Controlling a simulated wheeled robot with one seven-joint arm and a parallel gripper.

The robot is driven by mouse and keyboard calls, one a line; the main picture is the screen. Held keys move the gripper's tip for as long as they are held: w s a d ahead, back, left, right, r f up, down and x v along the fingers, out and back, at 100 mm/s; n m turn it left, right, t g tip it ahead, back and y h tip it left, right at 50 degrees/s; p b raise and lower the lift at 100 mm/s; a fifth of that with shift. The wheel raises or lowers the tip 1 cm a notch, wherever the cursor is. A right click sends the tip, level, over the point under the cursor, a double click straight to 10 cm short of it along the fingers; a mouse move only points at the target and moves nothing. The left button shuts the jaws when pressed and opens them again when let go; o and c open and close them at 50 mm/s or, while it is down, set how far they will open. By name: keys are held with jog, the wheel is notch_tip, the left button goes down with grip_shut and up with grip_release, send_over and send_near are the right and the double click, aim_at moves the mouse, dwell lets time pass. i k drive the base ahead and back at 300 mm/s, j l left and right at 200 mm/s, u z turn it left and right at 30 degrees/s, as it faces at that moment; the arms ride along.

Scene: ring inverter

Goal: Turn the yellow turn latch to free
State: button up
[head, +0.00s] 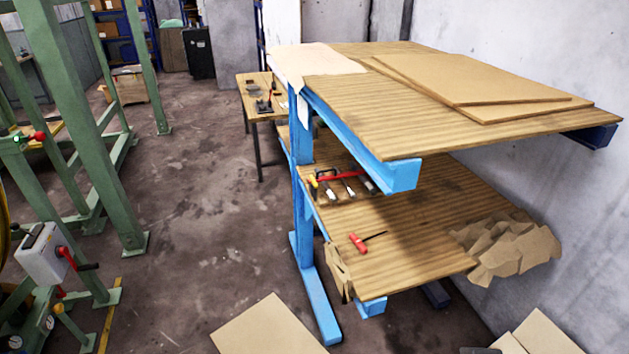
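I cannot make out a yellow turn latch for certain. At the lower left, a small yellow-orange knob (58,309) sits on a short stem among the green machine parts; I cannot tell whether it is the latch or how it is turned. Close above it is a white box (42,254) with a red and black handle (69,257). A yellow curved part (3,228) is cut off by the left edge. My gripper is not in view.
A green frame (125,150) stands at left. A blue rack with wooden shelves (400,230) fills the right, holding a red-handled screwdriver (358,243) and boards (470,85). Cardboard (268,328) lies on the floor in front. The concrete floor (200,220) between is clear.

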aim_at(316, 183)
jog(key=i+j, duration=0.25)
jog(key=i+j+z, duration=0.1)
jog(key=i+j, duration=0.15)
jog(key=j, duration=0.2)
jog(key=i+j+z, duration=0.1)
jog(key=i+j, duration=0.15)
jog(key=j, duration=0.15)
jog(key=i+j, duration=0.2)
jog(key=j, duration=0.2)
jog(key=i+j+z, duration=0.1)
jog(key=i+j, duration=0.15)
jog(key=j, duration=0.15)
jog(key=i+j, duration=0.2)
jog(key=j, duration=0.2)
jog(key=i+j+z, duration=0.15)
jog(key=j, duration=0.25)
jog(key=i+j, duration=0.25)
jog(key=j, duration=0.2)
jog(key=i, duration=0.5)
